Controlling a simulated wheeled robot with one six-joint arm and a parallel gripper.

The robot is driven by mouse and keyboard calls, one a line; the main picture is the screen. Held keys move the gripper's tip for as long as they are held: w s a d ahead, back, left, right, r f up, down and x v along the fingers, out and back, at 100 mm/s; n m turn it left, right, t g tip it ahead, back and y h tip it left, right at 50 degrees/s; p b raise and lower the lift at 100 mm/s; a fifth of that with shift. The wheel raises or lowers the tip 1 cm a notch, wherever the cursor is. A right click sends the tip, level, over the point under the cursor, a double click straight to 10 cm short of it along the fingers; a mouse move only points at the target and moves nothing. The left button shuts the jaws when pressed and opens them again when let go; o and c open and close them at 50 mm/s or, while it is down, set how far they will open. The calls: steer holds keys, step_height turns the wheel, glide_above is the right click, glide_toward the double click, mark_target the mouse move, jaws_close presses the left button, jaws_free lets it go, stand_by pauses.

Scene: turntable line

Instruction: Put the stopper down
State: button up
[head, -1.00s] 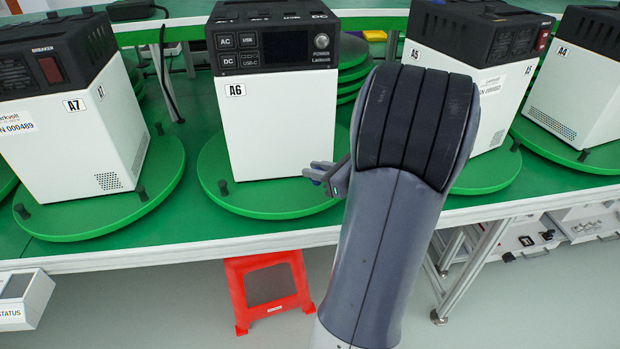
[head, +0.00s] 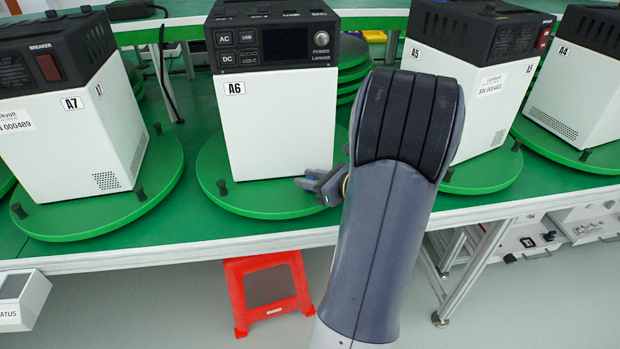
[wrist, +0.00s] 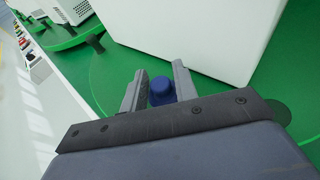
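The stopper is a small blue knob (wrist: 162,92), seen between the two grey fingers of my gripper (wrist: 160,85) in the wrist view. The fingers lie against its sides, and the gripper looks shut on it. In the head view, my gripper (head: 318,184) is low over the front right part of the green turntable disc (head: 240,203), close to the lower right of the white unit A6 (head: 278,125). The stopper is not clear in the head view. I cannot tell whether its underside touches the disc.
Unit A7 (head: 65,140) stands on its own disc at left, with black pegs (head: 140,193) on the rim. Unit A5 (head: 470,95) stands at right, partly behind my arm. The white table edge (head: 180,251) runs in front. A red stool (head: 268,290) is below.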

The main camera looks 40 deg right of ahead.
steer(key=shift+o, duration=1.3)
steer(key=shift+r, duration=0.1)
steer(key=shift+s+r, duration=0.1)
steer(key=shift+r, duration=0.05)
steer(key=p+v, duration=0.1)
steer(key=v, duration=1)
steer(key=shift+s+d, duration=0.2)
steer(key=shift+s, duration=0.2)
